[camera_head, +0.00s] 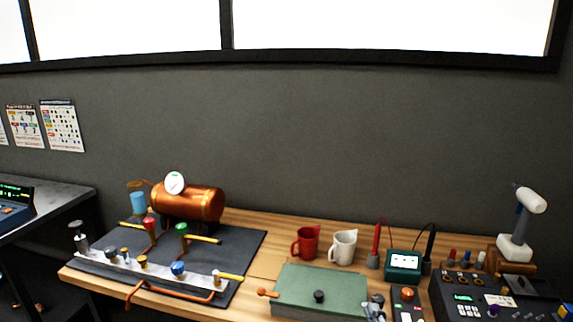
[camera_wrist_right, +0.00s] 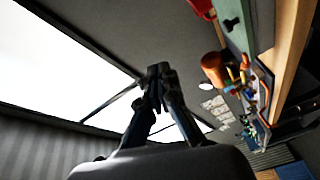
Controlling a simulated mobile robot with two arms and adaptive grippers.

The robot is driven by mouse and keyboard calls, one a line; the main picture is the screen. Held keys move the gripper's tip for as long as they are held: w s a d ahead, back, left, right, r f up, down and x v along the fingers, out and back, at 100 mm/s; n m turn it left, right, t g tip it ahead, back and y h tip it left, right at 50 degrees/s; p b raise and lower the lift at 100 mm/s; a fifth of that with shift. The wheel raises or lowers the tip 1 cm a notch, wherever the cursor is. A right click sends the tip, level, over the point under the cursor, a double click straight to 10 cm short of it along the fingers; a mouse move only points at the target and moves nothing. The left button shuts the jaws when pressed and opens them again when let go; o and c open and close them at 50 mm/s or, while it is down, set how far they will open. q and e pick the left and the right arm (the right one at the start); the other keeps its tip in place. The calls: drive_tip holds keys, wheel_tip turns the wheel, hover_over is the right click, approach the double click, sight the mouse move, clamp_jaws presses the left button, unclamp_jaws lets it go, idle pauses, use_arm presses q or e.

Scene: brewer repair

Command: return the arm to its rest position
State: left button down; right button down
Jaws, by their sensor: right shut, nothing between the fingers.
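My right gripper (camera_head: 376,302) shows only as a small grey tip at the bottom edge of the head view, in front of the bench near the green box. In the right wrist view the right gripper (camera_wrist_right: 158,80) has its dark fingers together, with nothing between them. It points toward the bright window and the wall, clear of the bench things. The rest of my right arm is hidden below the head view. My left gripper is in neither view.
The wooden bench (camera_head: 258,264) carries a copper boiler (camera_head: 199,203) on a dark mat, a valve manifold (camera_head: 130,272), a green box (camera_head: 322,286), a red mug (camera_head: 306,243), a white mug (camera_head: 343,247) and a teal meter (camera_head: 402,264). A control panel (camera_head: 487,301) stands at right.

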drive_tip(key=s+d+f+m+g+h, duration=0.1)
drive_tip(key=s+d+f+m+g, duration=0.1)
drive_tip(key=s+f+m+g, duration=0.35)
drive_tip(key=s+d+f+m+g+h, duration=0.2)
drive_tip(key=s+d+f+m, duration=0.15)
drive_tip(key=s+f, duration=0.35)
drive_tip(key=s+a+f+m+g+y, duration=0.1)
drive_tip(key=s+f+m+g, duration=0.1)
drive_tip(key=s+f+g, duration=0.3)
drive_tip(key=s+a+f+m+g+y, duration=0.1)
drive_tip(key=s+f+m+g, duration=0.15)
drive_tip(key=s, duration=0.55)
wheel_tip(320, 180, down, 29)
drive_tip(key=s+g+b, duration=0.1)
drive_tip(key=s+b, duration=0.1)
drive_tip(key=s+d+f+g, duration=0.1)
drive_tip(key=s+d+f, duration=0.1)
drive_tip(key=s+f, duration=1.4)
drive_tip(key=shift+s+d+f+n+h+b, duration=0.25)
drive_tip(key=shift+d+n+h+b, duration=0.1)
drive_tip(key=shift+d+n, duration=0.1)
